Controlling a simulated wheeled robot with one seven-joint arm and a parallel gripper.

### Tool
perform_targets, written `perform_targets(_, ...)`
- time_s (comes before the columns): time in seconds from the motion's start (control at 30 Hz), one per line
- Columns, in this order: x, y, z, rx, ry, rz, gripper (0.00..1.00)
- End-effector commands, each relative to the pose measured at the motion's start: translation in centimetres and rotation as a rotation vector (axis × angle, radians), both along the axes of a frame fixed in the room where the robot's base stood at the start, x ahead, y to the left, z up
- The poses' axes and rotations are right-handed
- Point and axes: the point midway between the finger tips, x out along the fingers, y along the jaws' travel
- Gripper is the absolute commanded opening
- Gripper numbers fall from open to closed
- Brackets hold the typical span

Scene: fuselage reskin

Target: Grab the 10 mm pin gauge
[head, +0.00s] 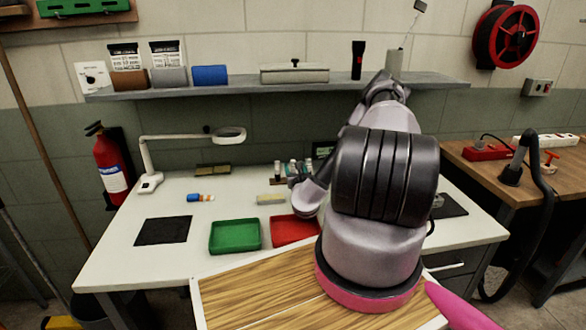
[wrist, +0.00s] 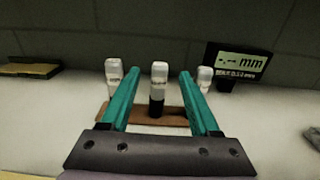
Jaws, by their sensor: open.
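Three pin gauges with pale tops stand upright in a brown wooden holder (wrist: 178,121) in the wrist view: a left gauge (wrist: 113,72), a middle gauge (wrist: 159,92) with a black lower part, and a right gauge (wrist: 205,74). I cannot read sizes, so which is the 10 mm one cannot be told. My gripper (wrist: 159,73) is open, its teal fingers pointing toward the holder. The middle gauge appears between the fingers; whether they reach around it is unclear. The fingers partly cover the outer gauges. In the head view my arm hides part of this area.
A small display (wrist: 240,62) reading dashes and mm stands behind, right of the gauges. On the white bench are a green tray (head: 235,236), a red tray (head: 292,230), a dark mat (head: 163,231) and a lamp (head: 150,180). A shelf (head: 230,88) hangs above.

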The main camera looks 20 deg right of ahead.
Motion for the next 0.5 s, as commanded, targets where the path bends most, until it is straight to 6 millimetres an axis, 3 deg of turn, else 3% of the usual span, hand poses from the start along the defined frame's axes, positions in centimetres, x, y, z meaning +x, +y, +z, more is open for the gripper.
perform_targets(0.27, 2.4, -0.7, 0.0, 0.0, -0.001, -0.001, 0.62)
perform_targets(0.5, 5.8, -1.7, 0.0, -0.001, -0.002, 0.001, 0.62)
